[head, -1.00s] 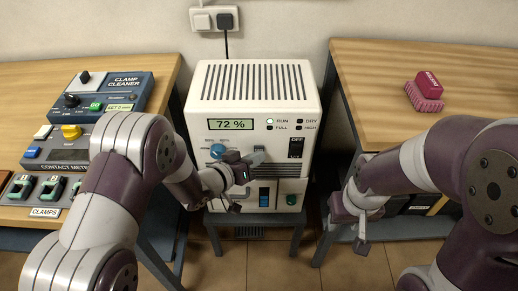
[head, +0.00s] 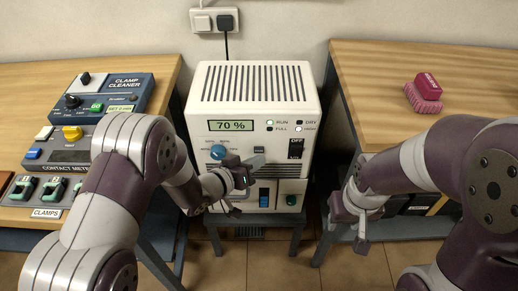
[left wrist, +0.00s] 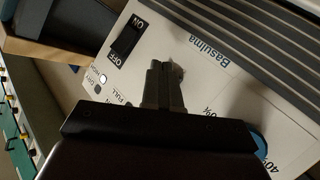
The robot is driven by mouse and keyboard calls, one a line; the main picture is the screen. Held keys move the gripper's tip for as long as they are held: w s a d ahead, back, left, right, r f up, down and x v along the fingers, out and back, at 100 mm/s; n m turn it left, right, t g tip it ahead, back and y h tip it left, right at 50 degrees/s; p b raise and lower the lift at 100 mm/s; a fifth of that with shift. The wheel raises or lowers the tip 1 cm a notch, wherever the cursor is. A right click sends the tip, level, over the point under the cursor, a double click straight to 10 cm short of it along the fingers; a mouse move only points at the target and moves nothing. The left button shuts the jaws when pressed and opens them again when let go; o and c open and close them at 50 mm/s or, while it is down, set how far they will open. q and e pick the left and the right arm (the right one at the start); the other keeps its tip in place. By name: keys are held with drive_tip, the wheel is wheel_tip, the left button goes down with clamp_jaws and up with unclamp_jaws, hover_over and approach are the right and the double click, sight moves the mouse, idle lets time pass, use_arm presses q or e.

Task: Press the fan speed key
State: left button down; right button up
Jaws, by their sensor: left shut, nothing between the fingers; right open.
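The white dehumidifier-like unit (head: 255,85) stands between the tables. Its display (head: 231,125) reads 70 %. The RUN lamp (head: 270,122) is green and the HIGH lamp (head: 298,128) is lit white. A small dark key (head: 258,150) shows just above my left gripper (head: 258,162), which is shut and empty in front of the panel. I cannot tell whether the fingertips touch it. In the left wrist view my left gripper (left wrist: 163,70) covers part of the panel, so the key is hidden there. My right gripper (head: 361,240) is open and empty, right of the unit.
A blue dial (head: 219,152) is left of my left fingertips, and an ON/OFF switch (head: 296,149) is to their right. The left table holds a clamp cleaner (head: 110,90), a contact meter (head: 62,150) and clamps. A pink brush-like block (head: 425,92) lies on the right table.

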use_arm(q)
drive_tip(key=shift+s+p, duration=0.6)
drive_tip(key=shift+s, duration=2)
